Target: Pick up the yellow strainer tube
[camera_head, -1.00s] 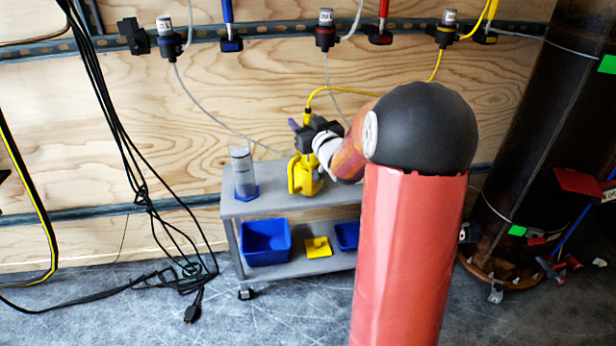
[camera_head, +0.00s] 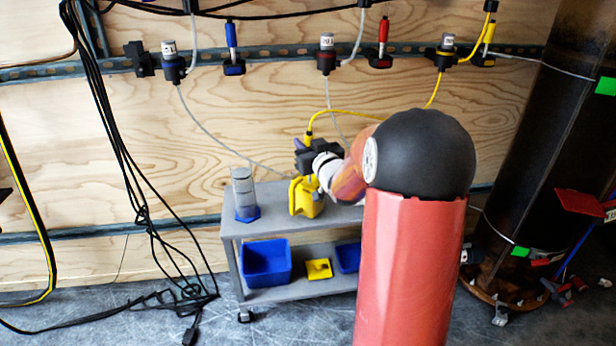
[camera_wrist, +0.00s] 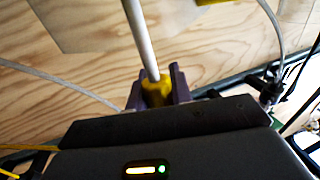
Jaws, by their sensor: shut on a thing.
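The yellow strainer tube shows as a yellow end piece (camera_head: 308,137) with a yellow hose arching to the wall, just above a yellow container (camera_head: 308,207) on the grey cart. My gripper (camera_head: 303,152) is at that end piece, over the container. In the wrist view, the purple fingers of my gripper (camera_wrist: 158,90) are shut on the yellow piece (camera_wrist: 157,92), and a pale rod runs up from it. The lower part of the tube is hidden in the head view, so I cannot tell whether it is inside the container.
A clear cylinder with a blue base (camera_head: 243,192) stands left on the cart top (camera_head: 270,219). Blue bins (camera_head: 266,264) and a yellow tray (camera_head: 318,269) are on the lower shelf. Black cables (camera_head: 130,170) hang at left. A dark tank (camera_head: 540,130) stands at right.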

